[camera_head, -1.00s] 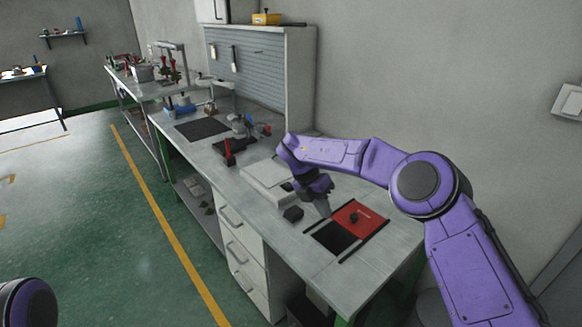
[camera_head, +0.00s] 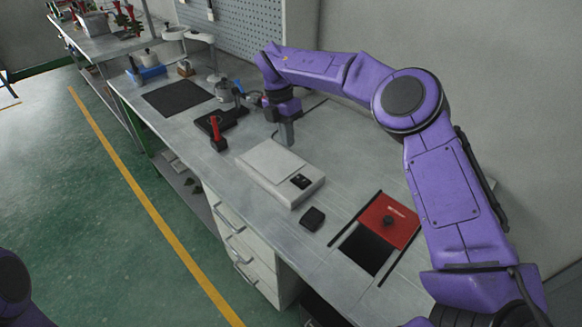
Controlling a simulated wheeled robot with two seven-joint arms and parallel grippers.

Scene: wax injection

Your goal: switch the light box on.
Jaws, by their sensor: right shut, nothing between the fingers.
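The light box (camera_head: 262,163) is a flat white slab on the grey workbench, with a small black switch (camera_head: 301,181) near its front right corner. I cannot tell from its surface whether it is lit. My right gripper (camera_head: 287,141) is shut and empty, pointing down just behind the light box's far edge. It is apart from the switch, and I cannot tell whether its tips touch the bench. My left gripper is out of view; only part of my left arm shows at the lower left.
A small black block (camera_head: 312,219) sits in front of the light box. A red and black mat (camera_head: 391,219) lies to the right. A red-handled tool (camera_head: 217,134) and a black mat (camera_head: 178,98) lie to the left. A pegboard stands behind.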

